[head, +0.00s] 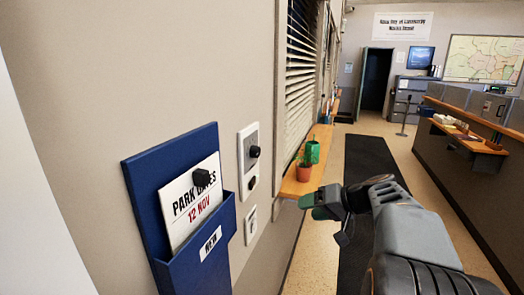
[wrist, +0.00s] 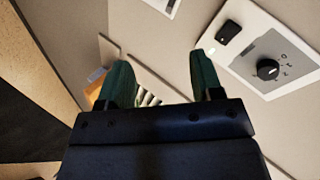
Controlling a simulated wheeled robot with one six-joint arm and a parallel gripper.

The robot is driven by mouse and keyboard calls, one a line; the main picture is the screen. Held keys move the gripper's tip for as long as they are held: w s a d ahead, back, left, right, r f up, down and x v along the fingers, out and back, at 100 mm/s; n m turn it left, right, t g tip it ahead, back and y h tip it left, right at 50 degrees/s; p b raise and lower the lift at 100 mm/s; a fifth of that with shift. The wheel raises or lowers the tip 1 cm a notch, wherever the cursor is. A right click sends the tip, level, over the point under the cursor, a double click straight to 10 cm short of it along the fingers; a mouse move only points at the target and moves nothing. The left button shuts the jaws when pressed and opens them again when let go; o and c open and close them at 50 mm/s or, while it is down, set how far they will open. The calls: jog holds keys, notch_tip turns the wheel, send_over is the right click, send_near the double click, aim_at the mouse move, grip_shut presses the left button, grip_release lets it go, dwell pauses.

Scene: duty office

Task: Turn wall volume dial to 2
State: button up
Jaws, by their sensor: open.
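The wall volume dial (head: 254,151) is a black knob on a white wall panel (head: 243,137) to the right of the blue holder. In the wrist view the dial (wrist: 268,69) sits on a grey plate with small marks around it, too small to read. A black switch (wrist: 228,31) is on the same panel. My gripper (head: 319,203) is to the right of the panel in the head view, apart from it. In the wrist view my gripper (wrist: 160,62) has its green fingers spread with nothing between them, and the dial lies to their right.
A wooden sill (head: 303,182) with potted plants (head: 304,170) juts out beyond. The walkway mat (head: 365,165) is clear.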

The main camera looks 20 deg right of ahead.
notch_tip(320, 180, up, 8)
jog(key=w+d+r+n+t+y, duration=0.1)
jog(key=w+n+t+y, duration=0.15)
jog(key=n, duration=0.25)
jog(key=n+y, duration=0.3)
jog(key=n, duration=0.2)
send_near(259, 153)
jog(key=shift+t, duration=0.35)
jog(key=p+x, duration=0.4)
jog(key=x, duration=0.5)
jog(key=shift+s+a+f, duration=0.1)
jog(key=shift+s+a, duration=0.1)
jog(key=c, duration=0.9)
